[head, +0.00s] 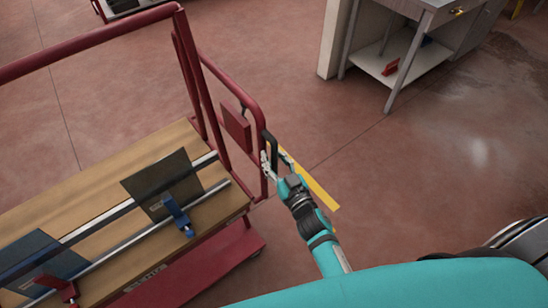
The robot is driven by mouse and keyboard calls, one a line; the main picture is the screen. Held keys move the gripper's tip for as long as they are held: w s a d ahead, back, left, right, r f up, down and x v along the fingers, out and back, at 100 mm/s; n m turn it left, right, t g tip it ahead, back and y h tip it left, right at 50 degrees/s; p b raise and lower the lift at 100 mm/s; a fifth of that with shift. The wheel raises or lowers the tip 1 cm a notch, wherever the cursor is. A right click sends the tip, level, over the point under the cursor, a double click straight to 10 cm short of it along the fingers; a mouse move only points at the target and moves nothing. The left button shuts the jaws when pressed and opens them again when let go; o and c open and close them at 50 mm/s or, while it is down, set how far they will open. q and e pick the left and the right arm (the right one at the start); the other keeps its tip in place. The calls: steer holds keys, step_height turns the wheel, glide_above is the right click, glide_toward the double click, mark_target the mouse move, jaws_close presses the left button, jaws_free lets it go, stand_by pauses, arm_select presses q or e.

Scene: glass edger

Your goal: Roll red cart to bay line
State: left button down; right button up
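The red cart (221,260) stands at the left with a wooden deck and a red tubular frame. Its right-hand rail loop carries a dark upright grip (271,150). My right gripper (270,162) is at this grip, its fingers close beside or around it. I cannot tell whether they are closed on it. A yellow strip (318,191) on the floor, likely the bay line, runs just right of my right gripper, partly hidden by the gripper and arm. My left gripper is not in view.
Dark panels (163,184) rest on the deck by metal rails, with a blue clamp (177,215) and a red clamp (57,287). A metal workbench (404,62) stands at the top right. The reddish floor (420,170) between is clear.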

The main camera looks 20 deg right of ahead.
jaws_close()
steer(key=shift+w+f, duration=0.15)
steer(key=shift+f, duration=0.05)
steer(key=shift+d, duration=0.1)
